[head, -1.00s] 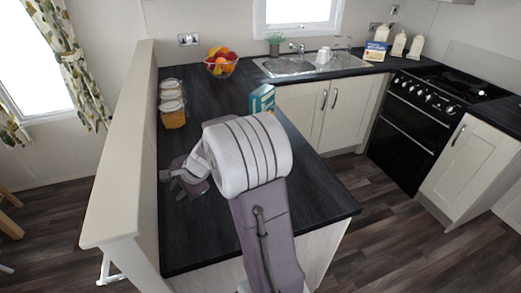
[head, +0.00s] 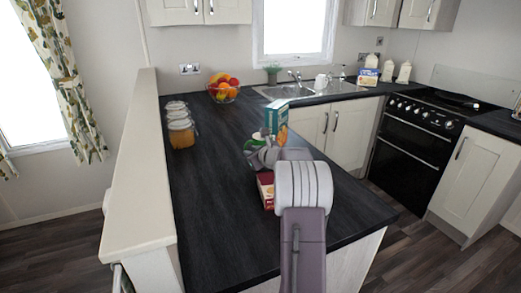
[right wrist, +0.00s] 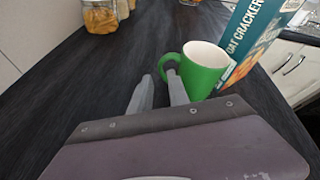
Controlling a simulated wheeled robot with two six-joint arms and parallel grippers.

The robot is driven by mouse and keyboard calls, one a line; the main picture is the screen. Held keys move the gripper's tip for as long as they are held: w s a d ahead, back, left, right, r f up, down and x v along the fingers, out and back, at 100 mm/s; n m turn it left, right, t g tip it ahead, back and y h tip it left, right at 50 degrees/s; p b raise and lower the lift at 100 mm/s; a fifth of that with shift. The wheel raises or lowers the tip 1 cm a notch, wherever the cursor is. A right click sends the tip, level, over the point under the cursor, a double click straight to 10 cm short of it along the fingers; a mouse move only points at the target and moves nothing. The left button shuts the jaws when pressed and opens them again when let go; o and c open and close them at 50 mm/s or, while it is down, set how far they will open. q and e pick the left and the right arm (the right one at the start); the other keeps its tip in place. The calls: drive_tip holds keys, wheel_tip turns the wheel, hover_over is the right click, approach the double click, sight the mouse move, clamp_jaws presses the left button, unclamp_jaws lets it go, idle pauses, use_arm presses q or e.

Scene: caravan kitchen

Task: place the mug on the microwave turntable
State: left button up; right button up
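A green mug with a pale inside (right wrist: 205,70) stands upright on the dark worktop in the right wrist view. Its handle points left, toward my fingers. In the head view the mug (head: 268,155) is partly hidden by my right gripper (head: 252,151). In the right wrist view my right gripper (right wrist: 159,82) has its two fingers apart with a gap between them. The right fingertip is close to the handle; I cannot tell if they touch. No microwave or turntable is in view. My left gripper is not in view.
A teal oat cracker box (head: 277,117) stands right beside the mug. A red box (head: 266,188) lies near my right wrist. Jars (head: 181,130) and a fruit bowl (head: 222,93) stand farther back. The worktop's left front (head: 220,225) is clear.

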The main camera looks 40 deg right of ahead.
drive_tip(key=p+x, duration=0.1)
drive_tip(key=x, duration=0.4)
drive_tip(key=shift+d, duration=0.15)
drive_tip(key=shift+s, duration=0.15)
drive_tip(key=shift+r, duration=0.1)
drive_tip(key=c, duration=0.4)
clamp_jaws()
idle(0.5)
